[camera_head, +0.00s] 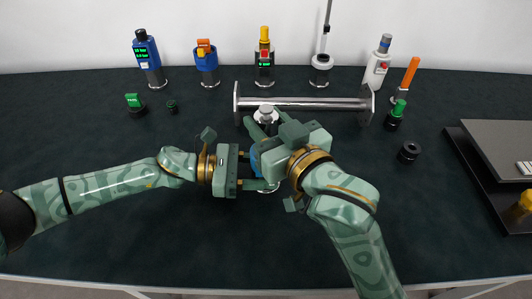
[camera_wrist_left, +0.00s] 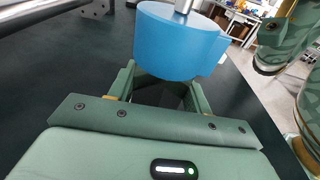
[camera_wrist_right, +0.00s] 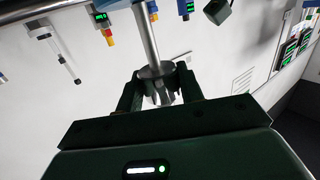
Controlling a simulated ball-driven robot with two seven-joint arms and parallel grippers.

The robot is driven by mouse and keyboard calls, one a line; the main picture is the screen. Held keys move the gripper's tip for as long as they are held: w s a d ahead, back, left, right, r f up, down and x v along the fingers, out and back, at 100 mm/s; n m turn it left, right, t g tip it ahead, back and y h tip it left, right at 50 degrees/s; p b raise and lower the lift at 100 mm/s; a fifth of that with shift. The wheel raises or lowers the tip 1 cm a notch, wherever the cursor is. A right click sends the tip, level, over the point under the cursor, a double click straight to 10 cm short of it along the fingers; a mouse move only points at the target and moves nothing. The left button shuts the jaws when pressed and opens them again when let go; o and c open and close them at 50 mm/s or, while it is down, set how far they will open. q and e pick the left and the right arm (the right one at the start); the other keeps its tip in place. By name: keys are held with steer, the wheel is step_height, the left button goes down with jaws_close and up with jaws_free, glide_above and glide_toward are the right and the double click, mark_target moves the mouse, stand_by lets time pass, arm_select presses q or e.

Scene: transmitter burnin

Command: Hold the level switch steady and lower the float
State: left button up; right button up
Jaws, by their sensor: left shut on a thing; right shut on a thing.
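The level switch stands upright near the table's middle, with a grey metal top (camera_head: 266,109) and a thin metal stem (camera_wrist_right: 147,35). Its blue float (camera_head: 254,160) is partly hidden by my grippers; the left wrist view shows it as a wide blue cylinder (camera_wrist_left: 172,42) around the stem. My left gripper (camera_head: 259,170) comes from the left and is shut on the float. My right gripper (camera_head: 267,123) is above it, shut on the metal top, which shows between its fingers in the right wrist view (camera_wrist_right: 158,85). The lower stem is mostly hidden.
A horizontal flanged pipe (camera_head: 310,103) lies close behind the switch. Several instruments, including a blue one (camera_head: 147,58), stand along the back wall. A green-topped part (camera_head: 396,113) and a black part (camera_head: 409,152) are to the right, before a dark tray (camera_head: 458,140). The front table is clear.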

steer(key=shift+f, duration=2.85)
steer(key=o, duration=0.9)
steer(key=v, duration=0.5)
